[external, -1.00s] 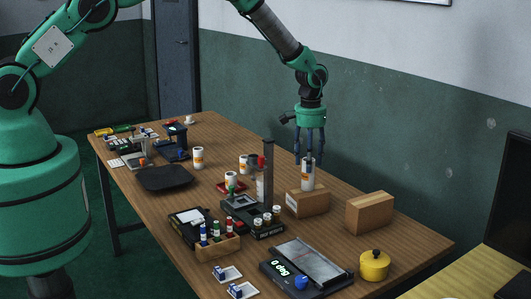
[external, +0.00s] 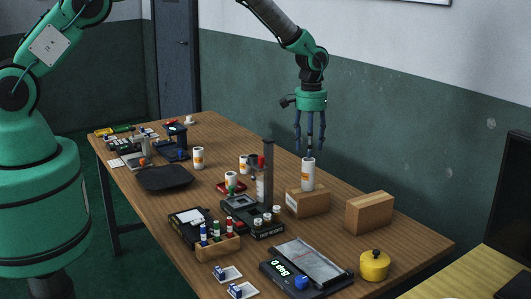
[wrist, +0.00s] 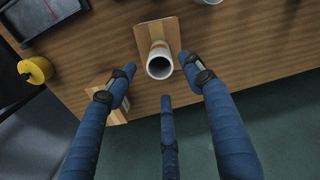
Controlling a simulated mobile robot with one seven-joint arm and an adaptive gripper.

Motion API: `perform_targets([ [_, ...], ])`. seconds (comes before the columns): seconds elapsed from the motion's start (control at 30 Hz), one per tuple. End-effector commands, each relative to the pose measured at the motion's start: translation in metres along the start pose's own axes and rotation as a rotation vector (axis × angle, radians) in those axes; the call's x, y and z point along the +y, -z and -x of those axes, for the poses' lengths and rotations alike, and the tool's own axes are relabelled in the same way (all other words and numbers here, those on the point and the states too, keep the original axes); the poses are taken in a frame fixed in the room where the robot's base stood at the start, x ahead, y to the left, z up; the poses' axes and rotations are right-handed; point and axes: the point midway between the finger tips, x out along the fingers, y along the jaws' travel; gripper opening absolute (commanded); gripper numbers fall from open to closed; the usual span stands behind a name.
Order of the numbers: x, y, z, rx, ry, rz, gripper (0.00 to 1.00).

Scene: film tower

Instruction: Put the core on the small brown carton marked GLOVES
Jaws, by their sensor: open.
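The core (external: 308,175) is a white hollow cylinder with an orange mark. It stands upright on top of a small brown carton (external: 308,205) with a pale label on its side; I cannot read the lettering. My gripper (external: 310,148) is open and empty, just above the core, its three blue fingers pointing down and clear of it. In the wrist view, the core (wrist: 160,66) shows its open top between the spread fingertips (wrist: 161,78), with the carton (wrist: 152,29) under it.
A second, plain brown carton (external: 369,213) stands to the right, and a yellow pot (external: 374,265) is nearer the front. A grey upright post (external: 268,170) on a dark device stands left of the carton. Other white cylinders (external: 198,158) stand farther left. The green wall is behind.

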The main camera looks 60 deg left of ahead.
Motion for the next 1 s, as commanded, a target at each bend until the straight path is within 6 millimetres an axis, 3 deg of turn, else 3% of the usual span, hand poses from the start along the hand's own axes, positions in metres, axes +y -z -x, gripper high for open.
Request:
perform_targets([
  [0.27, -0.001, 0.0, 0.007, 0.004, -0.002, -0.002, 0.52],
  [0.43, -0.006, -0.003, 0.034, 0.016, -0.009, -0.012, 0.52],
  [0.67, -0.021, -0.017, 0.103, 0.05, -0.026, -0.04, 0.52],
  [1.0, -0.057, -0.057, 0.212, 0.109, -0.051, -0.091, 0.52],
])
